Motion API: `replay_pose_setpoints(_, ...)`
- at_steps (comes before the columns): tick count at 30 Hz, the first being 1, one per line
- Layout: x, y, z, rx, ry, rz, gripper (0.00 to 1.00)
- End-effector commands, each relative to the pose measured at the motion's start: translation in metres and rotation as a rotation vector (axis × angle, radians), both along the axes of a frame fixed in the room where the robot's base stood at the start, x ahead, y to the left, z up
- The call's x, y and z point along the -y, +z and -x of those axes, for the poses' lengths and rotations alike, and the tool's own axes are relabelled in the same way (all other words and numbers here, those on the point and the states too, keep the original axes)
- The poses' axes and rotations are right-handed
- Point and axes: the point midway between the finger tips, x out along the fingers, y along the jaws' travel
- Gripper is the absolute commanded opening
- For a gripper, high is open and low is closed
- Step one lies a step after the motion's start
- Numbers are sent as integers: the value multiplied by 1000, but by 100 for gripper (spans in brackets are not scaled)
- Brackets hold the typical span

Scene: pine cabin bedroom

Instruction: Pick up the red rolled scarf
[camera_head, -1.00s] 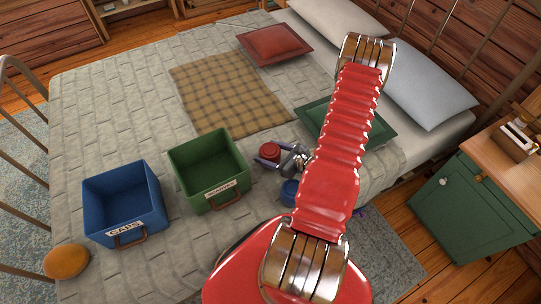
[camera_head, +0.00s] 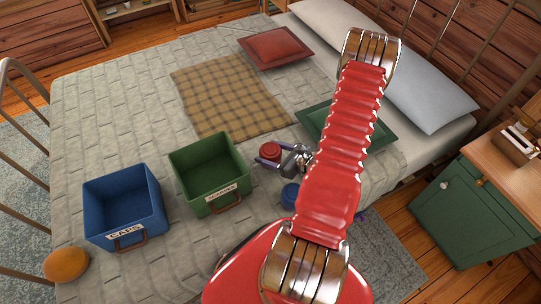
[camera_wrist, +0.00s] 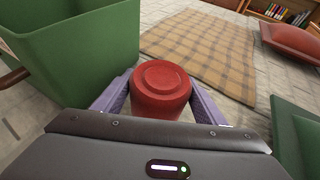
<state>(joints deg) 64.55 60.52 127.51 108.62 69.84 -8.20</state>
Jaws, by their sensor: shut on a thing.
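The red rolled scarf (camera_wrist: 160,88) is a short red roll standing between the two purple fingers in the wrist view. It also shows in the head view (camera_head: 270,151), on the bed to the right of the green box. My gripper (camera_head: 269,158) is shut on it, with one finger on each side in the wrist view (camera_wrist: 160,92). The scarf's lower part is hidden behind the gripper body, and I cannot tell whether it is clear of the blanket.
The green box (camera_head: 187,187) is close on the left, with the blue box (camera_head: 102,222) beyond it. A blue round item (camera_head: 290,194) lies near my arm. A plaid blanket (camera_head: 230,95), a green cushion (camera_head: 313,118) and a red cushion (camera_head: 275,47) lie farther back. An orange item (camera_head: 67,264) is at front left.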

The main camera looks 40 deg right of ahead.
Motion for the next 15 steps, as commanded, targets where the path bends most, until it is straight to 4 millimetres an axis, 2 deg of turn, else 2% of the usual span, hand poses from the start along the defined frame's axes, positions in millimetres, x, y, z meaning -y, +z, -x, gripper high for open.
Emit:
replay_pose_setpoints(9,1,45,0,3,0,3,40)
replay_pose_setpoints(15,1,65,0,1,0,2,40)
